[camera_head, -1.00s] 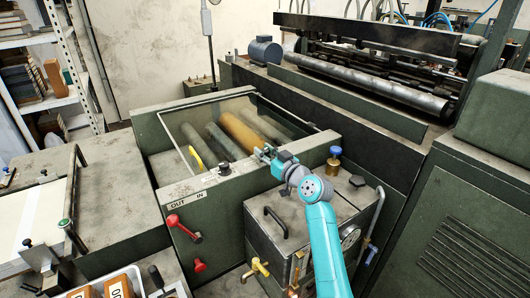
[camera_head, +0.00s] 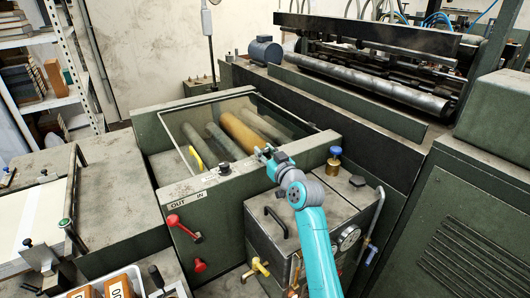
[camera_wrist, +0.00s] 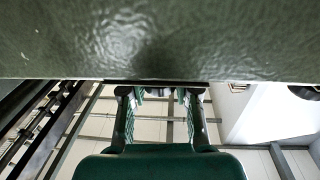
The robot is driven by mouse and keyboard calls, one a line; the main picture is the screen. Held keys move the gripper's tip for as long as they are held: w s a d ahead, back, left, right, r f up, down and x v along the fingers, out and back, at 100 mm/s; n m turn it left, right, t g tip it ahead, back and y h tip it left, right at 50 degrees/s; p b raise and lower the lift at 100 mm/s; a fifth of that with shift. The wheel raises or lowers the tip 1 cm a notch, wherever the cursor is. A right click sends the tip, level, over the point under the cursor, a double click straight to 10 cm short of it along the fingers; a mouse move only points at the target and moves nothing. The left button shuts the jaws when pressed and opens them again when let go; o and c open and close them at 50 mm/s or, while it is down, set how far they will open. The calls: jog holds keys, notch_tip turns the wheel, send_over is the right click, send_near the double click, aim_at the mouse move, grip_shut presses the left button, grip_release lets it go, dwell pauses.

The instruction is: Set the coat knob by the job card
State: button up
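A black knob (camera_head: 224,169) stands on the front top edge of the green roller trough (camera_head: 245,183), above the OUT/IN label (camera_head: 187,201). I cannot tell for certain that it is the coat knob. My gripper (camera_head: 264,152) is at the right part of the trough's front edge, to the right of this knob and apart from it. In the wrist view its two fingers (camera_wrist: 160,96) are spread with nothing between them, just below a dark green surface. I cannot make out a job card.
A brass-and-blue fitting (camera_head: 333,161) stands right of my gripper. A grey tank (camera_head: 284,238) with a handle stands below my arm. Rollers (camera_head: 238,131) lie in the trough under a clear cover.

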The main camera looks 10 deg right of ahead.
jog(key=o, duration=0.3)
jog(key=shift+s, duration=0.1)
jog(key=v, duration=1.2)
